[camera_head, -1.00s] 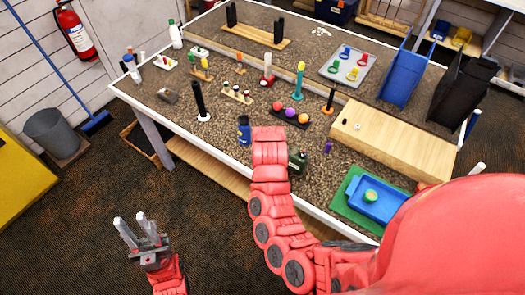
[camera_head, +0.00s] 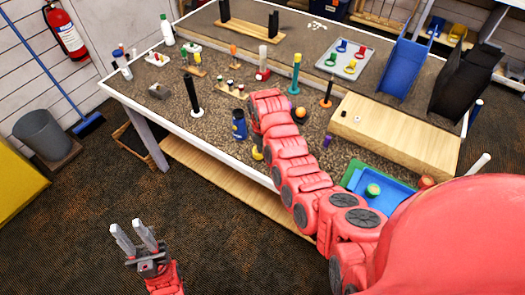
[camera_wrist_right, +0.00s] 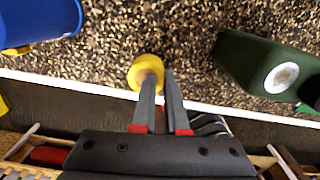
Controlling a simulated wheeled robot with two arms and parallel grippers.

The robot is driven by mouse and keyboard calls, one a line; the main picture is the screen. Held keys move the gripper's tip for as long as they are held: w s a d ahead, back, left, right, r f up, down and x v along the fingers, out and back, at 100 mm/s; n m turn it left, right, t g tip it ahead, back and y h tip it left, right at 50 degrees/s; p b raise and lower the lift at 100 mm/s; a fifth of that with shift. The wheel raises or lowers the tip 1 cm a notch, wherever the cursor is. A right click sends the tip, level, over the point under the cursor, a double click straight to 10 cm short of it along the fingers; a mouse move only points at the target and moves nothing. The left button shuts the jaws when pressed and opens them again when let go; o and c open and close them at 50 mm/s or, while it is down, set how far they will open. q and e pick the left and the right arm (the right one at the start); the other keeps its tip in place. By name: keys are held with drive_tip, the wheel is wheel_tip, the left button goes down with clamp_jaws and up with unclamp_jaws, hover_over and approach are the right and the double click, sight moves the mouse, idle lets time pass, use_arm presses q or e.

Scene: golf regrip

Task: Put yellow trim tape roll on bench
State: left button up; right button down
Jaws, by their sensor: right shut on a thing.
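The yellow trim tape roll (camera_wrist_right: 146,72) is at the fingertips of my right gripper (camera_wrist_right: 160,85) in the right wrist view. The gripper is shut on it. Behind it are the bench's speckled top and white front edge; I cannot tell whether the roll touches the top. In the head view a bit of yellow, likely the roll (camera_head: 257,153), shows beside my right arm near the front edge of the bench (camera_head: 190,133). The right fingers are hidden there by the arm. My left gripper (camera_head: 132,236) is open and empty, away from the bench over the floor.
A blue cup (camera_head: 239,127) stands left of my right arm; a blue thing (camera_wrist_right: 40,20) shows in the wrist view. A dark green container (camera_wrist_right: 270,65) lies right of the fingers. A blue tray (camera_head: 385,187) and wooden box (camera_head: 395,130) are further right.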

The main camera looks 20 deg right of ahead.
drive_tip(key=shift+f, duration=0.6)
drive_tip(key=shift+f, duration=0.1)
drive_tip(key=shift+f, duration=0.15)
drive_tip(key=c, duration=0.9)
unclamp_jaws()
drive_tip(key=shift+c, duration=0.2)
